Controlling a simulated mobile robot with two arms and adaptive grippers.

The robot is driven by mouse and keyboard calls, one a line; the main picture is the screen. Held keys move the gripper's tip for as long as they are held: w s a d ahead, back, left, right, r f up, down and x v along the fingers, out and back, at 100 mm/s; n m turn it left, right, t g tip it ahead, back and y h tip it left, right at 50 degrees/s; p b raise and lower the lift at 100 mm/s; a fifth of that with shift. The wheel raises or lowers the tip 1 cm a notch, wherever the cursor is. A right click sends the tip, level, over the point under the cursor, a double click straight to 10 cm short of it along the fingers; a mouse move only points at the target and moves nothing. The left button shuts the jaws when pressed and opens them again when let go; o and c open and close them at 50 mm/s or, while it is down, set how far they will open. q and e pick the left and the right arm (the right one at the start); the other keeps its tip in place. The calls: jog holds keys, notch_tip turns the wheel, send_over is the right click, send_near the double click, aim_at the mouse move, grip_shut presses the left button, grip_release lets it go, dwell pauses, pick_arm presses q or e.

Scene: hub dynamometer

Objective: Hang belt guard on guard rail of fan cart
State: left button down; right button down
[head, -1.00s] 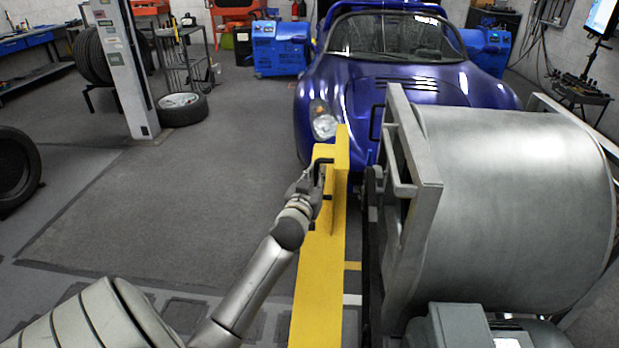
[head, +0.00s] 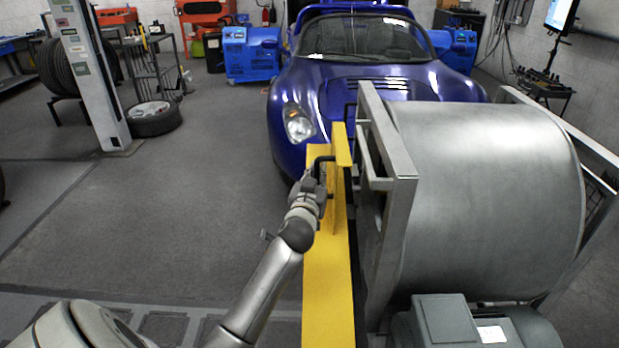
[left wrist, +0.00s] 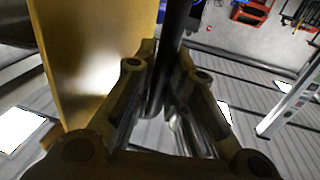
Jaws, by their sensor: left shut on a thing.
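The yellow belt guard (head: 329,285) is a long piece with an upright flange and a black handle (head: 318,172). My left gripper (head: 316,190) is shut on the black handle and holds the guard beside the fan cart. In the left wrist view the fingers (left wrist: 165,95) close around a dark bar, with the yellow guard (left wrist: 95,50) at the left. The fan cart (head: 490,190) is a grey drum in a metal frame, with a guard rail (head: 372,155) on its left side. The guard stands close to the rail; I cannot tell if they touch. My right gripper is out of view.
A blue car (head: 370,70) stands beyond the cart. A grey motor (head: 445,322) sits at the cart's near end. The floor left of the guard is clear.

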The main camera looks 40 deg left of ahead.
pick_arm(q)
jog(key=w+d+b, duration=0.3)
jog(key=w+d, duration=0.1)
jog(key=d, duration=0.1)
jog(key=shift+f, duration=0.4)
dwell(0.3)
jog(key=shift+d, duration=0.1)
